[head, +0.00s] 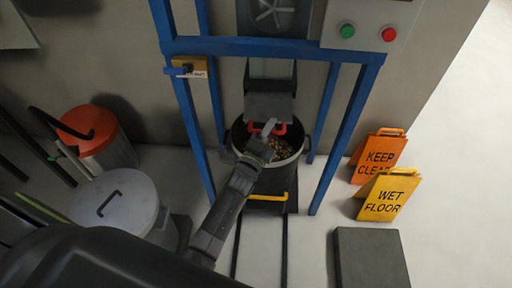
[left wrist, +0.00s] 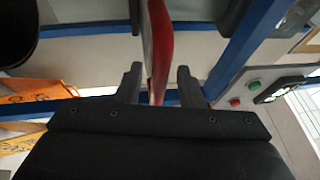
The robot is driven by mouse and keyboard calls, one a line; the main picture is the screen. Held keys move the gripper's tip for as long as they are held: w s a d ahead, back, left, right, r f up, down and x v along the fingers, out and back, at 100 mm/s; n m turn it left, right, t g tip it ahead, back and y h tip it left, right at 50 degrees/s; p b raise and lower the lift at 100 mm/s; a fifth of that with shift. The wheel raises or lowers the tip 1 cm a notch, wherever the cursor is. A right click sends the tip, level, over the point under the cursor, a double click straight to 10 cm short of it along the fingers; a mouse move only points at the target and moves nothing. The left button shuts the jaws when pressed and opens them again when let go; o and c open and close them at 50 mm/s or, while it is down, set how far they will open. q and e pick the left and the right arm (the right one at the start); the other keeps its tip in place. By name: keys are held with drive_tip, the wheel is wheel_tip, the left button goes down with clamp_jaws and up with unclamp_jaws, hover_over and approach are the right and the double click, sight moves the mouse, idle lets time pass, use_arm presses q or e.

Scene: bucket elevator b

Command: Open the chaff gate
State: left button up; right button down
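A grey chute (head: 270,107) with a red handle (head: 281,129) at its lower edge hangs in the blue frame, above a dark bucket (head: 297,144). My left gripper (head: 262,138) is at the red handle. In the left wrist view my left gripper (left wrist: 159,80) is open, and the red handle (left wrist: 160,45) runs between its two fingers. I cannot tell whether the fingers touch it. A small yellow box (head: 190,63) with a blue lever and a white label is on the frame's left post; I cannot read the label surely. My right gripper is not in view.
The blue frame's posts (head: 340,135) stand on both sides of the bucket, which holds grainy material. Orange (head: 380,157) and yellow (head: 390,196) floor signs stand at right. A grey lidded bin (head: 118,200) and an orange-lidded bin (head: 88,125) stand at left.

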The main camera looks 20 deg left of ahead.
use_arm(q)
drive_tip(key=v, duration=1.7)
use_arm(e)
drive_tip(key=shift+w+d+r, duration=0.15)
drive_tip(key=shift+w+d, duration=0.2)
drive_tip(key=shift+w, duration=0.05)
use_arm(q)
drive_tip(key=shift+a, duration=0.15)
